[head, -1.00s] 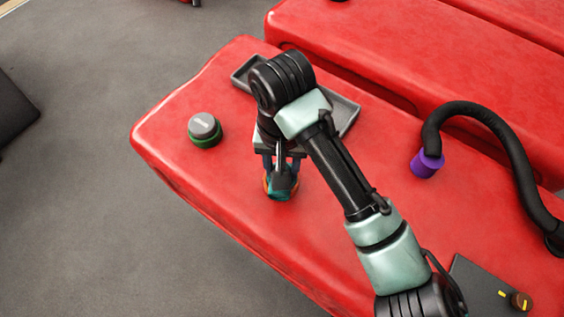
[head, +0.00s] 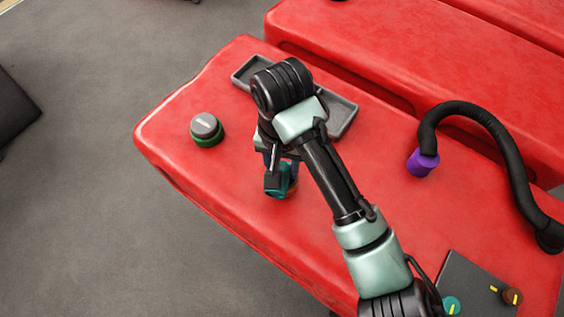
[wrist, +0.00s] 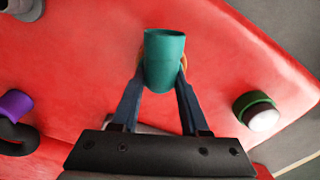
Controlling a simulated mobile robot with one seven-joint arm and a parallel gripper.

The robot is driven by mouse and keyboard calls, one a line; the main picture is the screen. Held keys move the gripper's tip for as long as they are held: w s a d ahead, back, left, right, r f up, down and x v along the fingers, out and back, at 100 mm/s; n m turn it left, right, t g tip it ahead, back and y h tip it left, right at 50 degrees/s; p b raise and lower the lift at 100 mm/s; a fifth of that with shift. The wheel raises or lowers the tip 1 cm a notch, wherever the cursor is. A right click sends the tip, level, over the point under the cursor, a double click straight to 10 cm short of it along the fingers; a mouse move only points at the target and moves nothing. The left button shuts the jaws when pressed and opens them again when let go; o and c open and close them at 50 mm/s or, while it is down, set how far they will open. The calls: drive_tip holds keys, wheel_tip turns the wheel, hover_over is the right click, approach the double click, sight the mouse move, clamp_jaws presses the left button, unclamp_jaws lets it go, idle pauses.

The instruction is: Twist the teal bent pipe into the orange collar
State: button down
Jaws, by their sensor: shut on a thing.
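The teal bent pipe (head: 292,174) is between the fingers of my gripper (head: 277,182), low over the red tank top. The orange collar (head: 292,193) shows only as a sliver at the foot of the pipe; the rest is hidden behind pipe and fingers. I cannot tell how deep the pipe sits in the collar.
A grey cap with a green ring (head: 206,129) stands to the left. A grey tray (head: 343,118) lies behind my arm. A black hose with a purple end (head: 422,162) is on the right. A dark panel with knobs (head: 470,284) is at the lower right.

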drive_tip(key=shift+s+a+f+m+p, duration=0.25)
drive_tip(key=shift+m+p, duration=0.25)
drive_tip(key=shift+p, duration=0.25)
drive_tip(key=shift+s+a+f+m+p, duration=0.15)
drive_tip(key=shift+f+m+p, duration=0.1)
drive_tip(key=shift+m+p, duration=0.4)
drive_tip(key=shift+p, duration=0.45)
drive_tip(key=shift+f, duration=0.15)
drive_tip(key=shift+w+d, duration=0.1)
drive_tip(key=shift+w, duration=0.05)
drive_tip(key=shift+c, duration=1.8)
unclamp_jaws()
drive_tip(key=shift+o, duration=0.2)
drive_tip(key=shift+w+d, duration=0.1)
drive_tip(key=shift+d, duration=0.1)
drive_tip(key=shift+o, duration=0.2)
